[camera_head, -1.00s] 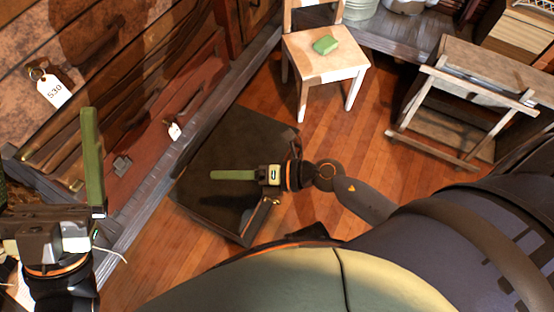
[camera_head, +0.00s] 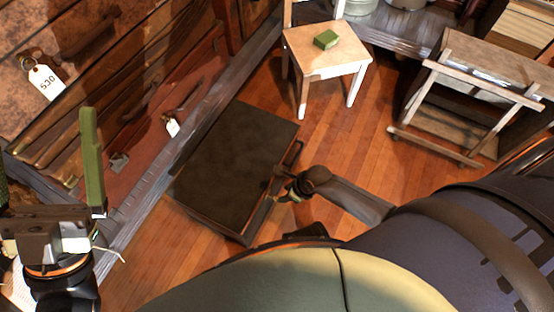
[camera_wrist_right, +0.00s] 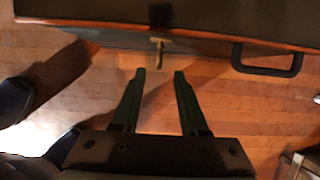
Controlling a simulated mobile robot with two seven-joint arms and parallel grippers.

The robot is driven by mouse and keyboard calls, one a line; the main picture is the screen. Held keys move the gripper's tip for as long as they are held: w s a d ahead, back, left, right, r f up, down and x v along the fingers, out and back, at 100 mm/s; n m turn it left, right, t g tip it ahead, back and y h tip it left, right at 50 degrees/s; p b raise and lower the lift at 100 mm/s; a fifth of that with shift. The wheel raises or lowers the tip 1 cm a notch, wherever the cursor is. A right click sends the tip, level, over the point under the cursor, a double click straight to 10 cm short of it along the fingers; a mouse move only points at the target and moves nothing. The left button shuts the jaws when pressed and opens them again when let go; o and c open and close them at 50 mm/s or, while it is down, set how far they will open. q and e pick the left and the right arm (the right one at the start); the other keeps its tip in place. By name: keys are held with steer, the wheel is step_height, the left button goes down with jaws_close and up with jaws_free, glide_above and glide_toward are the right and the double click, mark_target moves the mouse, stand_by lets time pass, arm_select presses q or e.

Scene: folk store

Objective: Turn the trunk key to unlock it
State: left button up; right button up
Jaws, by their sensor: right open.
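The trunk (camera_head: 235,165) is a dark, low box on the wooden floor, with its lid shut. In the right wrist view its front edge (camera_wrist_right: 90,22) runs across the top. A small brass key (camera_wrist_right: 158,48) sticks out of the trunk's front, left of a dark handle (camera_wrist_right: 268,66). My right gripper (camera_wrist_right: 159,72) is open, its two green fingers pointing at the key, one on each side of its line. In the head view the right gripper (camera_head: 283,190) is at the trunk's right side and covers the key. My left gripper (camera_head: 45,140) is open and empty, away from the trunk.
A wooden shelf with brown cases and a price tag (camera_head: 45,82) stands close along the left. A chair (camera_head: 320,55) with a green box (camera_head: 326,39) stands behind the trunk. A wooden rack (camera_head: 460,110) is at the right. Bare floor (camera_head: 350,130) lies between.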

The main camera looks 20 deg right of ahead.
mark_target(277, 196)
steer(key=b+x, duration=0.4)
steer(key=x, duration=0.4)
arm_select(q)
step_height(277, 196, down, 6)
steer(key=d+m+g, duration=0.1)
steer(key=shift+f, duration=0.25)
steer(key=shift+w+r, duration=0.1)
arm_select(e)
steer(key=shift+c, duration=0.4)
jaws_close()
